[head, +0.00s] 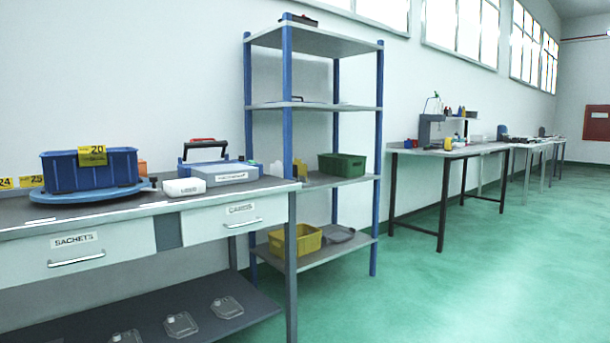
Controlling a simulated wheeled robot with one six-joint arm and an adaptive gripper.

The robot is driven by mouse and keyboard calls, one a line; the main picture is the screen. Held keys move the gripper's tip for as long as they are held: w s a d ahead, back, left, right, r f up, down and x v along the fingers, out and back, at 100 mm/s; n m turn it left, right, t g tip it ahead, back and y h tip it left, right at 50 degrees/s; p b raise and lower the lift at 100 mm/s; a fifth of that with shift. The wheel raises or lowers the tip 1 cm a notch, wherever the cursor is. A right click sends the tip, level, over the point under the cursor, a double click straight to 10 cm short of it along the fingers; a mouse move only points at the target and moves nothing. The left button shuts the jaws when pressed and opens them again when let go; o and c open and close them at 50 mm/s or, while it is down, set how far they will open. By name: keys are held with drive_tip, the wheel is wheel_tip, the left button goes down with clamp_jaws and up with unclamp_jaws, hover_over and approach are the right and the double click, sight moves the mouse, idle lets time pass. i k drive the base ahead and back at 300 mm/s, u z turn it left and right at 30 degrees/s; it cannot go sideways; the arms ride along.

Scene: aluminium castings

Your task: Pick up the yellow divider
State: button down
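A yellow card marked 20 (92,155) shows at the upper front of a blue bin (60,176) on the workbench at the left. It looks like a divider, but I cannot tell whether it stands in the bin or is fixed to it. The bin rests on a round blue base (95,194). Smaller yellow labels marked 24 (6,183) and 25 (30,181) show left of the bin. My gripper is not in this view.
The workbench (330,183) also bears a white box (184,187) and a grey case (222,174). A blue-post shelf rack (287,100) stands right of it, with a yellow crate (295,240) and a green crate (341,165). The green floor (450,290) at the right is clear.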

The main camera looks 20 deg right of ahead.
sight(302, 168)
drive_tip(key=z, duration=0.55)
drive_tip(key=i, duration=0.55)
drive_tip(key=z, duration=0.45)
drive_tip(key=i, duration=2.2)
drive_tip(key=z, duration=0.35)
